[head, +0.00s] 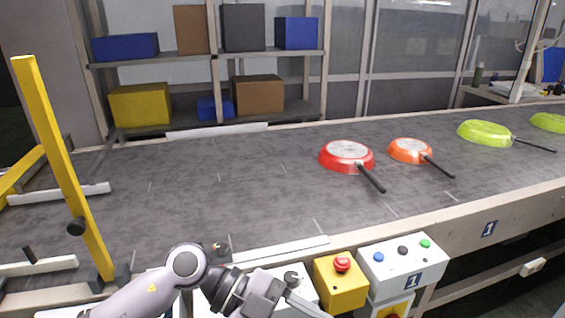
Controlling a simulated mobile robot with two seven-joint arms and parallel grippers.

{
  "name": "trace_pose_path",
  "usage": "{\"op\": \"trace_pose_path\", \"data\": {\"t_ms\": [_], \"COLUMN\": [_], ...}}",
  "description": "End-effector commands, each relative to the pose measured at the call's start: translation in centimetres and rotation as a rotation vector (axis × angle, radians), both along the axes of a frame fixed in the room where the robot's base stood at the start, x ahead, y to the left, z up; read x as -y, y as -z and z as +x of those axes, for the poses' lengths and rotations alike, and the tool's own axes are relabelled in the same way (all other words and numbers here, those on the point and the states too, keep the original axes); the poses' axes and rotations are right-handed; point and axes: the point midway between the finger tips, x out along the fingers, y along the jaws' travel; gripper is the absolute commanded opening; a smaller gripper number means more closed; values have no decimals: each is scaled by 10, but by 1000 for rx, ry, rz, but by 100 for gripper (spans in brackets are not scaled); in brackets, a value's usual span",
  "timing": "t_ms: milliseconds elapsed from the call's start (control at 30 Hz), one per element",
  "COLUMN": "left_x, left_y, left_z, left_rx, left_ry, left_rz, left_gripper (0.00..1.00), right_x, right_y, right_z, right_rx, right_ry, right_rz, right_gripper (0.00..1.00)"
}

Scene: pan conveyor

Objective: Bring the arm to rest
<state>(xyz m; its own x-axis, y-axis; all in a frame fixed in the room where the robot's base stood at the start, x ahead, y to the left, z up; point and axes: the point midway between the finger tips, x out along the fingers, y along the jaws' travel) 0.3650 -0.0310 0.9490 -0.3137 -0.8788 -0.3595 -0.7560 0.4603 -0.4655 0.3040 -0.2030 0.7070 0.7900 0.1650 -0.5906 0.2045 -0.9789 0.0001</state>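My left arm (185,264) comes in low at the left and bends over the near edge of the conveyor. Its gripper (300,303) is at the bottom of the picture, beside the yellow button box. The fingers are seen edge-on and partly cut off, so I cannot tell whether they are open or shut. No object shows in them. My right gripper is not in view. The conveyor (230,195) carries a red pan (347,155), an orange pan (409,150) and two green pans (485,133) (548,122), all well apart from the gripper.
A yellow box with a red button (340,283) and a white control box (403,264) stand at the near edge. A yellow post (62,165) rises at the left. Shelves with boxes (270,55) stand behind. The belt's left half is clear.

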Motion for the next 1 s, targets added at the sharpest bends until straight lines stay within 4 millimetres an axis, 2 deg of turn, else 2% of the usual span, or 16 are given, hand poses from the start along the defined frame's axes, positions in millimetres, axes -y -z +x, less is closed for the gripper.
{"op": "trace_pose_path", "data": {"t_ms": [100,233,367,467,567,667,733,867,900,1000], "left_x": [14,10,-12,-39,-71,-107,-132,-176,-188,-210], "left_y": [-23,-43,-46,-32,-5,34,67,133,151,191], "left_z": [-5,9,32,51,64,68,63,36,23,-10], "left_rx": [-51,-94,-138,-176,-219,-272,-316,-410,-443,-518], "left_ry": [-101,-294,-555,-787,-1029,-1268,-1426,-1674,-1732,-1834], "left_rz": [-290,-548,-725,-794,-802,-747,-671,-470,-400,-231], "left_gripper": [57,57,57,57,57,57,57,57,57,57], "right_x": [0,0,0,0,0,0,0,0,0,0], "right_y": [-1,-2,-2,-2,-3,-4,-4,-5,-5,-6], "right_z": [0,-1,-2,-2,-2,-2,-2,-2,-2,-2], "right_rx": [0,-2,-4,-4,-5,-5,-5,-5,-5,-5], "right_ry": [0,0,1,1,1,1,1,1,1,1], "right_rz": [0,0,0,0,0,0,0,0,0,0], "right_gripper": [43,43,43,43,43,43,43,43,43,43]}}
